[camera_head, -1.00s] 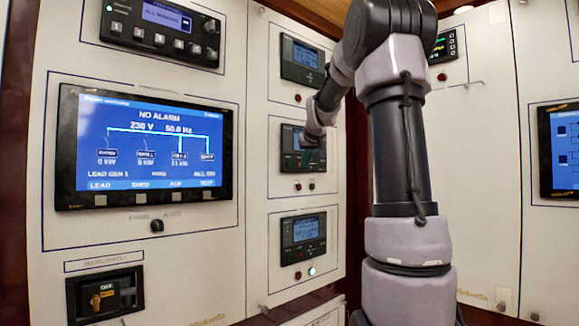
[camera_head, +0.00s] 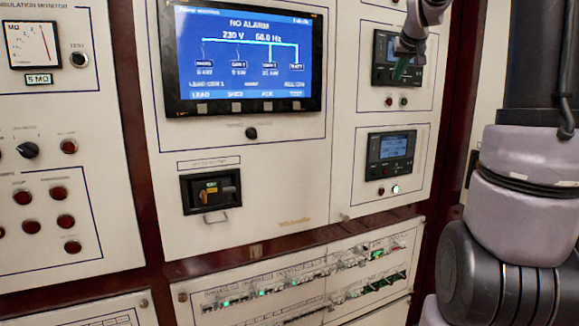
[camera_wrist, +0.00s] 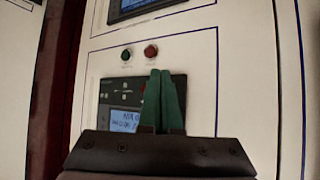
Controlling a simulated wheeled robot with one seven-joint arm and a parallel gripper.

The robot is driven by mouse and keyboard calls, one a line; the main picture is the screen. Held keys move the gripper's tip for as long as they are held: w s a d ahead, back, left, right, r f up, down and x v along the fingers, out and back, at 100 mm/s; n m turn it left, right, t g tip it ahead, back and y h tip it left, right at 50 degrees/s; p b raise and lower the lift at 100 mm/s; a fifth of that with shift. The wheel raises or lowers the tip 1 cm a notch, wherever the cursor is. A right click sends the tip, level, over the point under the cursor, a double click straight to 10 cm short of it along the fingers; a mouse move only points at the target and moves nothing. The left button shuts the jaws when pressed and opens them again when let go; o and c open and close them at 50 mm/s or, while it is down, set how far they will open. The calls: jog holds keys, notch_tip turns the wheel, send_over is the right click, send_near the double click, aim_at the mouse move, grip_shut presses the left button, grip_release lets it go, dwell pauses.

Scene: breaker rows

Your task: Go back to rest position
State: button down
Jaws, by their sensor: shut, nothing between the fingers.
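My gripper (camera_wrist: 163,98) has two dark green fingers, pressed together and empty, in the wrist view. Behind them is a dark controller module (camera_wrist: 115,90) with a small lit display, partly hidden by the fingers. In the head view my gripper (camera_head: 401,70) is small, at the upper right, in front of the middle controller module (camera_head: 383,58). My arm comes down from the top edge there. I cannot tell whether the fingertips touch the module.
A large blue screen (camera_head: 243,58) reads "NO ALARM". A rotary breaker switch (camera_head: 211,192) sits below it. Another controller module (camera_head: 390,154) is under the middle one. Breaker rows (camera_head: 300,278) run along the lower panel.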

jog(key=s+a+f+g+y, duration=0.1)
jog(key=s+a+f, duration=0.3)
jog(key=s, duration=0.6)
jog(key=s+a+f+m+g+y, duration=0.1)
jog(key=s+a+f, duration=0.4)
jog(key=s, duration=0.6)
jog(key=s+a+f+m+g+y, duration=0.1)
jog(key=s+a+f, duration=0.3)
jog(key=s+a, duration=0.3)
jog(key=s, duration=0.4)
jog(key=shift+s+a+f+y, duration=0.15)
jog(key=shift+s+f+y, duration=0.05)
jog(key=shift+f+y, duration=0.2)
jog(key=shift+r, duration=0.1)
dwell(3.1)
